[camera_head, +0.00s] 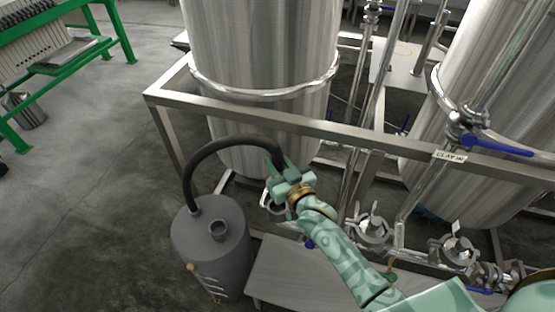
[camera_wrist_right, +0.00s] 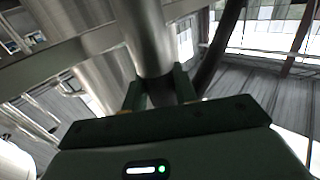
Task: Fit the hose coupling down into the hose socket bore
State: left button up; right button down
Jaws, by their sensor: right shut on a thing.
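A black hose (camera_head: 228,143) rises from the top of a grey canister (camera_head: 207,258) and arches right to my right gripper (camera_head: 279,170). My right gripper is shut on the hose's end, above and to the right of the canister. The coupling is mostly hidden by the gripper in the head view. My left gripper is out of view.
A steel frame rail (camera_head: 300,124) runs in front of a large steel tank (camera_head: 262,55), close behind my right gripper. Pipes and valves (camera_head: 372,228) stand to the right. A green bench (camera_head: 75,60) is at upper left. The floor left of the canister is clear.

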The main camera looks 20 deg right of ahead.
jog(key=shift+f, duration=0.55)
jog(key=shift+r, duration=0.1)
jog(key=shift+p, duration=0.3)
dwell(1.3)
jog(key=shift+f+b, duration=3.85)
jog(key=shift+f, duration=1.2)
jog(key=c, duration=1)
grip_release()
jog(key=shift+s+f, duration=0.1)
jog(key=s+d, duration=0.1)
jog(key=s, duration=0.4)
jog(key=s+d+p, duration=0.1)
jog(key=s, duration=0.4)
jog(key=s+d+p, duration=0.1)
jog(key=s, duration=0.5)
